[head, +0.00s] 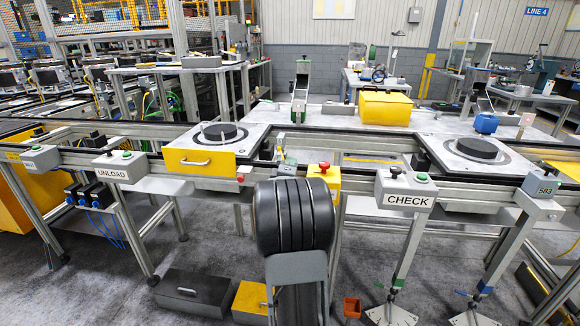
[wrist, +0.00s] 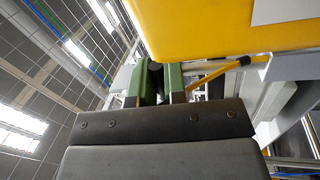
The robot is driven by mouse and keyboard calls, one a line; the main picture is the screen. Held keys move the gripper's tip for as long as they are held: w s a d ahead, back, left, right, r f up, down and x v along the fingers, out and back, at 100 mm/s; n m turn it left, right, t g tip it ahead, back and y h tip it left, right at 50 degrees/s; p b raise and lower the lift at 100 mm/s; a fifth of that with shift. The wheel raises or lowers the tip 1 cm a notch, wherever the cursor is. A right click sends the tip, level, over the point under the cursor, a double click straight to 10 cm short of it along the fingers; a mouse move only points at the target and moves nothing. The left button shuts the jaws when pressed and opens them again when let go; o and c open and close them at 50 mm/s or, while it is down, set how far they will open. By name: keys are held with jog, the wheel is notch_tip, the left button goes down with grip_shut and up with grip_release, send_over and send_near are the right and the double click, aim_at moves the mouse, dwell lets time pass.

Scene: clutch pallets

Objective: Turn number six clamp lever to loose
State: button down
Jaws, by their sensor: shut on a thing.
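In the wrist view my gripper (wrist: 160,74) has its two green fingers close together. A dark part (wrist: 156,88) shows between them; it is too small and shaded to tell whether it is the number six clamp lever. In the head view my own dark arm stands in the middle, and I cannot make out the fingers clearly. I can read no number six on either.
A yellow surface (wrist: 225,25) hangs close to the fingers in the wrist view. In the head view a yellow box with a red button (head: 324,176) is beside my arm. The CHECK box (head: 405,190) is to the right, and the UNLOAD box (head: 118,166) to the left.

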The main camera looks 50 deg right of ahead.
jog(key=c, duration=1.2)
grip_release()
jog(key=v, duration=1.4)
jog(key=shift+w, duration=0.1)
